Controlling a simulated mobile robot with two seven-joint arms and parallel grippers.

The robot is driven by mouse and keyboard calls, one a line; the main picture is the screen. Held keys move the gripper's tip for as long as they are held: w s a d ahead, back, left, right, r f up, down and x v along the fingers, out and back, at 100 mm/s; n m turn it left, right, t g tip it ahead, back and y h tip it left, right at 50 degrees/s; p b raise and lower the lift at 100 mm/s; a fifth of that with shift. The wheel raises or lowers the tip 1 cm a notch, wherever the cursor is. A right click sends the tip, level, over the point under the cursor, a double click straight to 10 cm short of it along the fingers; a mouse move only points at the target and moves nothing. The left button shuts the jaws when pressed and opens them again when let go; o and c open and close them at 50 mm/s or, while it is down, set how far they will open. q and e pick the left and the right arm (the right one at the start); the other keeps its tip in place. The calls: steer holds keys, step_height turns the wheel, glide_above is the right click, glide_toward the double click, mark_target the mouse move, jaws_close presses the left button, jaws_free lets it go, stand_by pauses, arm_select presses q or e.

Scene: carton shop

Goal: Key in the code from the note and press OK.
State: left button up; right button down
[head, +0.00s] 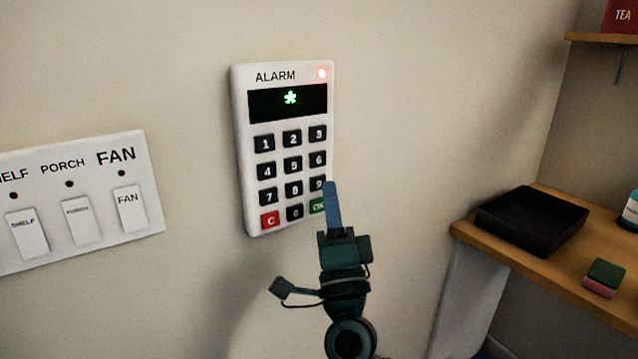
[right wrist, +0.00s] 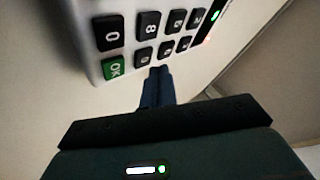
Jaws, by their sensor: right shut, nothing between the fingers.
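The white alarm keypad (head: 279,150) is on the wall, with black number keys, a red C key (head: 270,220) and a green OK key (head: 317,206). Its dark display (head: 268,105) shows one green asterisk, and a red light (head: 322,73) glows at its top right. My right gripper (head: 331,186) is shut and empty, its tip pointing up at the 9 key. In the right wrist view the fingertips (right wrist: 159,71) are beside the 9 key (right wrist: 143,57); I cannot tell whether they touch it. The note and my left gripper are not in view.
A switch panel (head: 105,215) labelled SHELF, PORCH and FAN is on the wall to the left. At the right, a wooden shelf (head: 500,250) holds a black tray (head: 530,240) and a green and pink sponge (head: 604,278).

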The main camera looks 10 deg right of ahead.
steer(key=shift+w+a, duration=0.1)
steer(key=shift+w, duration=0.1)
stand_by(0.5)
steer(key=shift+w, duration=0.2)
steer(key=shift+w+a, duration=0.2)
steer(key=shift+w, duration=0.15)
stand_by(0.6)
stand_by(0.3)
steer(key=shift+s+d, duration=0.25)
steer(key=shift+s, duration=0.5)
steer(key=shift+p, duration=0.3)
steer(key=s, duration=0.1)
steer(key=s+d, duration=0.1)
steer(key=s, duration=0.1)
steer(key=s+p, duration=0.1)
steer(key=shift+s+d, duration=0.35)
steer(key=shift+d, duration=0.05)
